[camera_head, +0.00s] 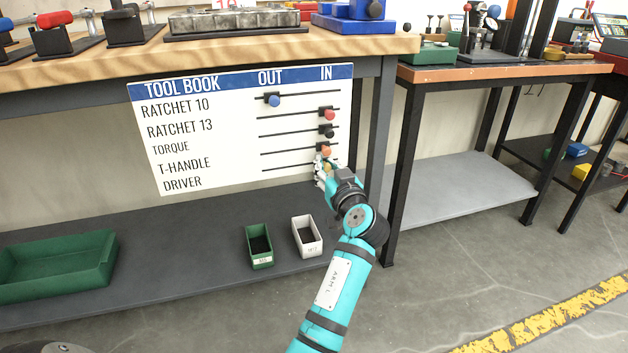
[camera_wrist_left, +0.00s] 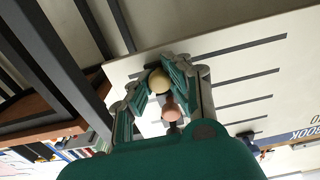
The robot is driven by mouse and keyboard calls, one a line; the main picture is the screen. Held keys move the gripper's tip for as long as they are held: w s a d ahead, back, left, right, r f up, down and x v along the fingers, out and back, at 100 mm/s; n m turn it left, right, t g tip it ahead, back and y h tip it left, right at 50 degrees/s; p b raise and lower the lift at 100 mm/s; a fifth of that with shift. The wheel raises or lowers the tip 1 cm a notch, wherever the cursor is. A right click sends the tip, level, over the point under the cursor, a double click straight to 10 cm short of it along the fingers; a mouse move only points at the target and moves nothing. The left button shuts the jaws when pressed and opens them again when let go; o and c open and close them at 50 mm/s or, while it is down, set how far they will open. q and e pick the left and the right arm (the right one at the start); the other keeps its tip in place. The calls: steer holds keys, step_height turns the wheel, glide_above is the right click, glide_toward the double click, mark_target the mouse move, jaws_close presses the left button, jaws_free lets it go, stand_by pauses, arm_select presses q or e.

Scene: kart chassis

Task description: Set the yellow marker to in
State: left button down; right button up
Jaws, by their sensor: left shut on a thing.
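The white tool book board (camera_head: 220,150) carries several horizontal slots with sliding knobs, under the headings OUT and IN. The yellow marker (camera_head: 326,166) is on the lowest slot, at the IN end, roughly below the orange knob (camera_head: 326,150). My left gripper (camera_head: 323,171) is at the yellow marker and partly covers it. In the left wrist view the yellow marker (camera_wrist_left: 159,80) sits between the fingers of my left gripper (camera_wrist_left: 156,84), which are shut on it. The orange knob (camera_wrist_left: 172,111) is close beside the fingers. My right gripper is not in view.
The blue knob (camera_head: 274,100) is at OUT. The red knob (camera_head: 329,114) and dark knob (camera_head: 328,131) are at IN. A green bin (camera_head: 259,262) and white bin (camera_head: 318,247) stand on the lower shelf. A bench leg (camera_head: 379,130) rises right of the board.

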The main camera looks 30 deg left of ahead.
arm_select(q)
steer(key=shift+w+d, duration=0.2)
steer(key=shift+w, duration=0.15)
steer(key=shift+r, duration=0.15)
